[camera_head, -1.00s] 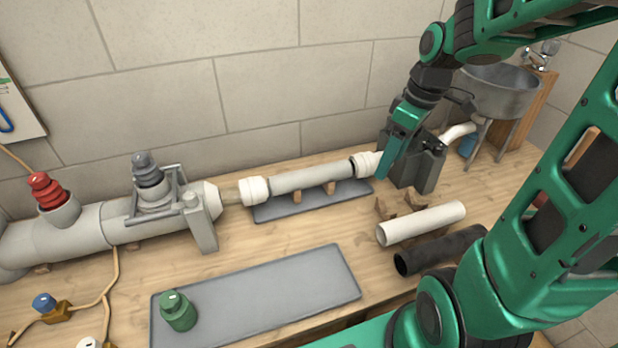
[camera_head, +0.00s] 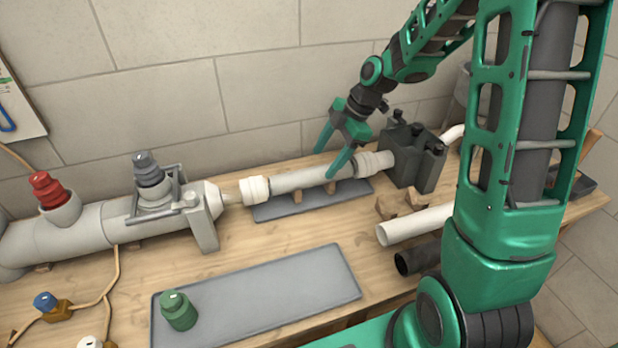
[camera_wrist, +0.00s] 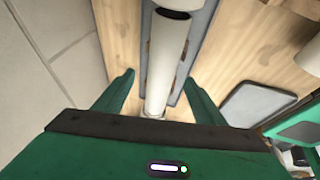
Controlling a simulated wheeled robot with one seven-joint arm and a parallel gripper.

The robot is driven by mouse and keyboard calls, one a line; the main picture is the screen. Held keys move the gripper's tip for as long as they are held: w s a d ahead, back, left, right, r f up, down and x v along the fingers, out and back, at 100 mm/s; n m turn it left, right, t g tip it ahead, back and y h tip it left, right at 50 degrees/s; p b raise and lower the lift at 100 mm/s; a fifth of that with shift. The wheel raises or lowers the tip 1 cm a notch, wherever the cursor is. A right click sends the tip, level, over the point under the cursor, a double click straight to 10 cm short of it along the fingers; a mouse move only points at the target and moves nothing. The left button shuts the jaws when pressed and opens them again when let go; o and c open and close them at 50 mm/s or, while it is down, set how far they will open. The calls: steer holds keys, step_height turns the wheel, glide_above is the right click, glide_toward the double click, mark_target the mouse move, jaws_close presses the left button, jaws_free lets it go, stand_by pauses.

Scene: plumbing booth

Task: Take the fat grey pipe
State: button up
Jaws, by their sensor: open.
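The fat grey pipe (camera_head: 298,180) lies level between two white collars, a left one (camera_head: 254,190) and a right one (camera_head: 372,163). Small wooden supports (camera_head: 297,197) stand beneath it on a grey mat (camera_head: 268,212). My gripper (camera_head: 324,163) is open above the right part of the pipe, one finger on its wall side and one on its front side. In the wrist view the pipe (camera_wrist: 165,65) runs between the two spread fingers of my gripper (camera_wrist: 160,77). Whether a finger touches it I cannot tell.
A dark grey block (camera_head: 415,160) stands right of the pipe, and a large pipe with a red valve (camera_head: 48,190) at left. A white pipe (camera_head: 410,226) and a black pipe (camera_head: 415,260) lie at right.

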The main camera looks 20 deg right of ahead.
mark_target(319, 169)
steer(key=shift+x, duration=2.65)
steer(key=shift+s, duration=0.2)
steer(key=shift+c, duration=0.3)
steer(key=c, duration=1.1)
steer(key=shift+c, duration=0.2)
steer(key=shift+r, duration=0.15)
